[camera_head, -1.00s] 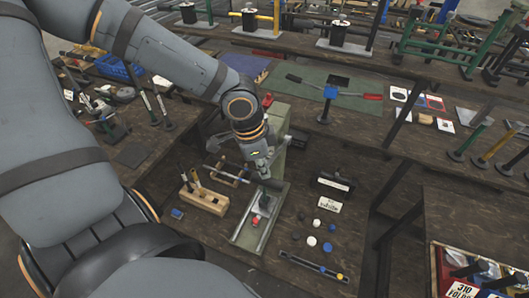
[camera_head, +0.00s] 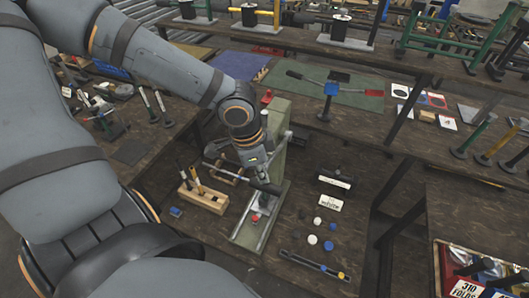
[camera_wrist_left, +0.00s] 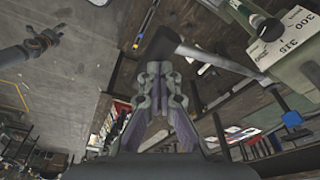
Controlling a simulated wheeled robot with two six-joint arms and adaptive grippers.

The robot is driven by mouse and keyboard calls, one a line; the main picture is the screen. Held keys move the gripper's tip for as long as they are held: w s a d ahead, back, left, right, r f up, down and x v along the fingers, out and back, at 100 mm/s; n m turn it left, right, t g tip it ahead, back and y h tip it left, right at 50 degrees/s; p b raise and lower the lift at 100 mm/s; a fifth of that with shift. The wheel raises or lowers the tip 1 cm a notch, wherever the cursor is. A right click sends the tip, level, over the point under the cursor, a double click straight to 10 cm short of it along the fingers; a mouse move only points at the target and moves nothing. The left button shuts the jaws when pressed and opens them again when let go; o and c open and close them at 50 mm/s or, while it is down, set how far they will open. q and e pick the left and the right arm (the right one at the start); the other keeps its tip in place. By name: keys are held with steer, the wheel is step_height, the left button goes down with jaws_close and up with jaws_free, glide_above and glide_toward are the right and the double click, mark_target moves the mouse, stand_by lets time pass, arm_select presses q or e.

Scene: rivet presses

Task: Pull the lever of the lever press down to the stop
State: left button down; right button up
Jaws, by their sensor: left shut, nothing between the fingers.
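The lever press has a pale green column (camera_head: 281,125) and a light base with rails (camera_head: 246,235). A small red part (camera_head: 256,217) sits on the base. The lever's dark handle (camera_head: 269,188) shows just below my left gripper (camera_head: 262,178). In the left wrist view, the dark handle (camera_wrist_left: 160,44) lies just beyond my left gripper's fingertips (camera_wrist_left: 162,68), with a grey rod (camera_wrist_left: 215,61) running right toward the press. The fingers are shut and empty. I cannot tell whether they touch the handle.
A wooden block with tools (camera_head: 203,198) stands left of the press. A black-and-white labelled block (camera_head: 331,203), several small knobs and a dark rail (camera_head: 313,264) lie right of it. A post with a blue head (camera_head: 331,89) and crossbar stands behind.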

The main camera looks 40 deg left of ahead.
mark_target(258, 186)
arm_select(q)
steer(key=shift+f, duration=0.1)
steer(key=shift+s+d+f+b, duration=0.1)
steer(key=shift+s+f+b, duration=0.1)
steer(key=shift+f+b, duration=0.35)
steer(key=shift+s+d+f+b, duration=0.1)
steer(key=shift+s+f+b, duration=0.1)
steer(key=shift+f+b, duration=0.3)
steer(key=shift+a+f, duration=0.1)
steer(key=shift+f, duration=0.35)
steer(key=shift+s+f+b, duration=0.15)
steer(key=shift+f+b, duration=0.4)
steer(key=shift+s+f+b, duration=0.1)
steer(key=shift+f+b, duration=0.65)
steer(key=shift+f, duration=0.25)
